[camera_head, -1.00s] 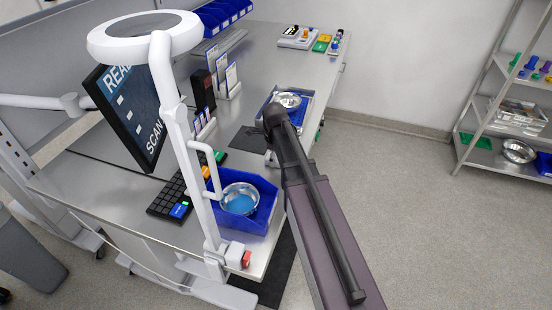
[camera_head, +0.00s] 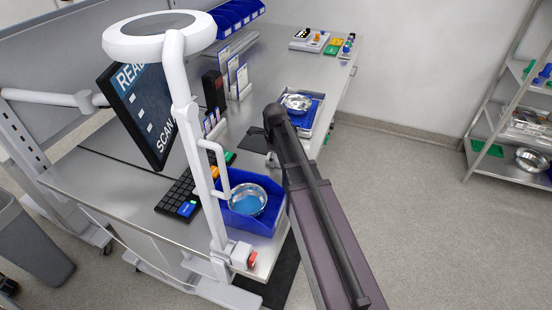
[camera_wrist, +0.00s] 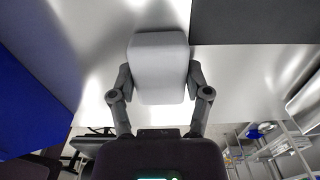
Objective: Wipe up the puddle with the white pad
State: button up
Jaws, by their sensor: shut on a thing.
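My gripper (camera_wrist: 158,76) is shut on the white pad (camera_wrist: 158,55). In the wrist view the pad is a pale rounded block with one finger on each side, over the shiny steel bench top (camera_wrist: 105,28). I cannot tell if it touches the bench. In the head view my arm hides most of the gripper and the pad. I cannot make out a puddle; the bright patches on the steel could be reflections or liquid.
A dark mat (camera_wrist: 250,20) lies close to the pad's right. A blue bin (camera_head: 265,223) holds a metal bowl (camera_head: 247,189) with blue contents. Another bowl (camera_head: 297,102) stands further back. A magnifier lamp (camera_head: 160,45), screen (camera_head: 138,112) and keyboard (camera_head: 178,194) are on the left.

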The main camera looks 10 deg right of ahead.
aim_at(265, 155)
jog(key=shift+w+a, duration=0.6)
jog(key=shift+a, duration=0.2)
jog(key=shift+w+a, duration=0.55)
jog(key=shift+a, duration=0.2)
